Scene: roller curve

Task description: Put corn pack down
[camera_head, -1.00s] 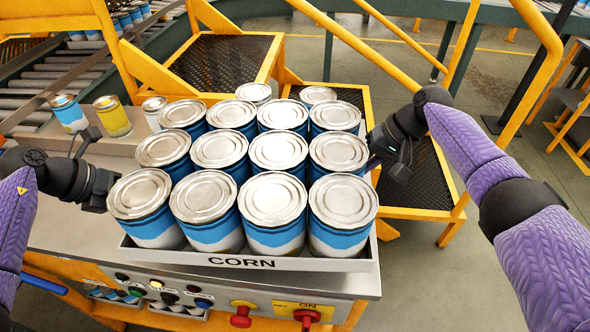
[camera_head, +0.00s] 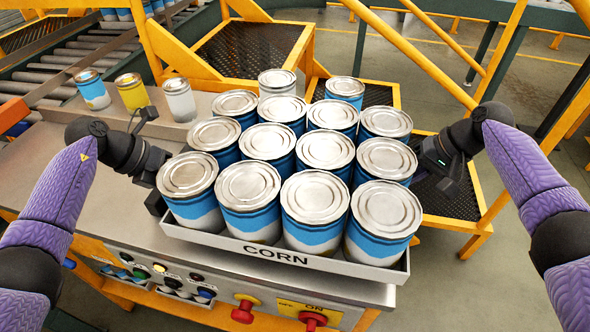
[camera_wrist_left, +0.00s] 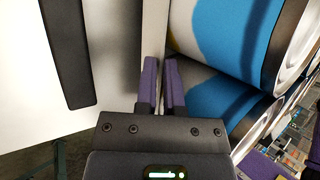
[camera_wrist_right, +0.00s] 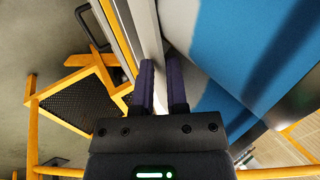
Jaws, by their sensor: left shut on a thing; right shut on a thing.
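The corn pack is a grey tray (camera_head: 330,264) lettered CORN, filled with rows of blue and white cans (camera_head: 250,185). It sits over the metal worktop, turned slightly in the picture. My left gripper (camera_wrist_left: 160,85) is shut on the tray's left wall, and my right gripper (camera_wrist_right: 162,85) is shut on the tray's right wall. The fingertips are mostly hidden in the head view. Cans stand close beside the fingers in both wrist views.
Three loose cans stand at the back left: blue (camera_head: 92,90), yellow (camera_head: 131,92) and whitish (camera_head: 179,100). Another plain can (camera_head: 277,82) stands behind the pack. Buttons and a red knob (camera_head: 243,312) line the front panel. Yellow rails and black mesh steps lie behind and right.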

